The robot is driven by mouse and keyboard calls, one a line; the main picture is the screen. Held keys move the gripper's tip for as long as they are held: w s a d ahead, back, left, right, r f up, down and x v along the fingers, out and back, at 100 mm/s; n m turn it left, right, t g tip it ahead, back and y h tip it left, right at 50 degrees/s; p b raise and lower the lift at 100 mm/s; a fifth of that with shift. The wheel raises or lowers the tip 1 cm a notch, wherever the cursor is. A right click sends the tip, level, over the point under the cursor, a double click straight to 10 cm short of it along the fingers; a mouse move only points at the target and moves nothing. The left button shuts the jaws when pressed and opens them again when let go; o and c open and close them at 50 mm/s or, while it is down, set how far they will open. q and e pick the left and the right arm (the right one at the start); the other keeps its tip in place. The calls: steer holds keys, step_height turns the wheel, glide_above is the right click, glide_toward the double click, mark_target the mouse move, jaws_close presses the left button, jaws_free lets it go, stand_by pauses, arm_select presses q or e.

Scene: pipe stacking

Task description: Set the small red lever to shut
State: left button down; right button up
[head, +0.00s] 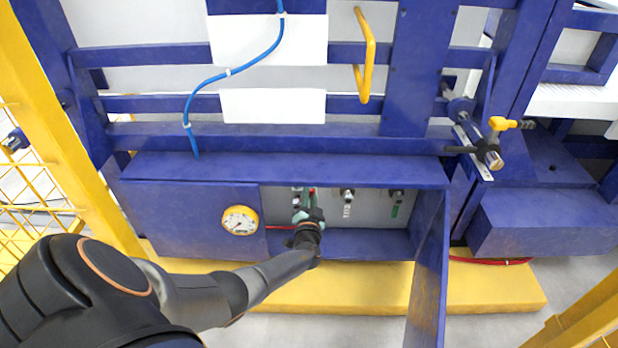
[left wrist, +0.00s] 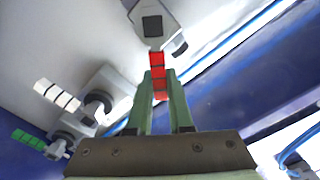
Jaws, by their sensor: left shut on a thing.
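The small red lever (left wrist: 158,72) runs from its grey valve body (left wrist: 152,22) down between my left fingers in the left wrist view. In that view it points a different way from the white and green levers. My left gripper (left wrist: 158,88) is shut on the red lever, with a green finger on each side. In the head view, my left gripper (head: 308,212) is inside the open blue box, at the leftmost valve. Only a little of the red lever (head: 312,192) shows there; the hand hides the rest. My right gripper is not in view.
A white lever (head: 347,207) and a green lever (head: 395,208) hang to the right in the box. The open blue door (head: 429,280) stands at the box's right. A round gauge (head: 240,220) is on the panel left of the opening.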

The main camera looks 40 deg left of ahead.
arm_select(q)
steer(key=m, duration=0.2)
steer(key=w+d+f+m, duration=0.1)
steer(key=m, duration=0.1)
steer(key=shift+d+f, duration=0.1)
steer(key=shift+f, duration=0.2)
steer(key=shift+s, duration=0.1)
steer(key=c, duration=0.8)
jaws_free()
steer(key=shift+r, duration=0.1)
steer(key=shift+p+v, duration=2.55)
steer(key=shift+v, duration=3.65)
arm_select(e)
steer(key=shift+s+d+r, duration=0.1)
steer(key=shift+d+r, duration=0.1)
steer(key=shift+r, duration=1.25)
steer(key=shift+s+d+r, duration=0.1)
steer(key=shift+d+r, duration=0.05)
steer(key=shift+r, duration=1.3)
